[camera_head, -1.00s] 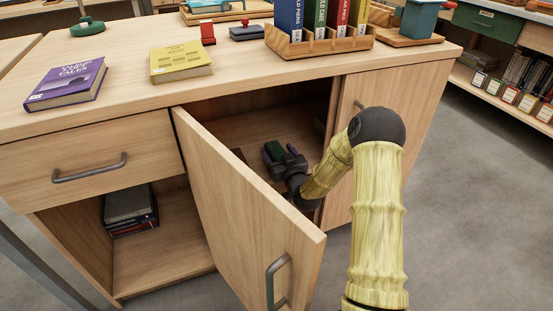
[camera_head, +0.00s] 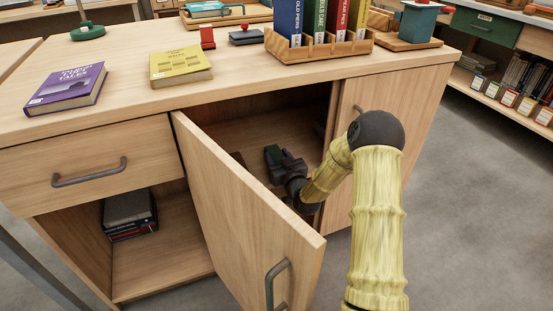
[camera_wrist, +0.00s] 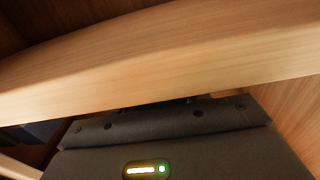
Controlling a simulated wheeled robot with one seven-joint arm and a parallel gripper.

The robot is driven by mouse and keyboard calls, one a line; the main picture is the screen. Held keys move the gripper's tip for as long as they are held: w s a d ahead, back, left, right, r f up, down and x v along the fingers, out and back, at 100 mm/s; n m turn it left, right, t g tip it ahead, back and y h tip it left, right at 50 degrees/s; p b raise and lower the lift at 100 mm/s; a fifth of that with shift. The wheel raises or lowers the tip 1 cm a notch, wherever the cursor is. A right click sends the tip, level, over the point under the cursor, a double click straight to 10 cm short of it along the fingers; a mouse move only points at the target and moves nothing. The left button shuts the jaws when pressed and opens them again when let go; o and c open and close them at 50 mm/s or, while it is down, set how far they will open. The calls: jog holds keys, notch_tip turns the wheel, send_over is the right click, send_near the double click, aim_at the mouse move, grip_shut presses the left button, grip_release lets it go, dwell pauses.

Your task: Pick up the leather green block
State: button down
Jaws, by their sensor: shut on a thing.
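The green block (camera_head: 272,151) is inside the open cabinet, on the cabinet floor or just above it; I cannot tell which. Only a small dark green part of it shows between the fingers. My gripper (camera_head: 277,156) reaches in through the doorway from the right and is shut on the block. In the wrist view the dark gripper housing with a lit green indicator fills the bottom, and the fingers and block are hidden.
The cabinet door (camera_head: 245,215) stands open to the left of my arm. The right door (camera_head: 385,140) is closed beside it. A wooden edge (camera_wrist: 170,65) crosses close in the wrist view. The desk top above holds a purple book (camera_head: 66,89), a yellow book (camera_head: 180,64) and a book rack (camera_head: 320,46).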

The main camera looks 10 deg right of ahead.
aim_at(278, 156)
jog(key=shift+r, duration=0.15)
notch_tip(278, 156, up, 10)
jog(key=p, duration=0.5)
jog(key=shift+p, duration=0.3)
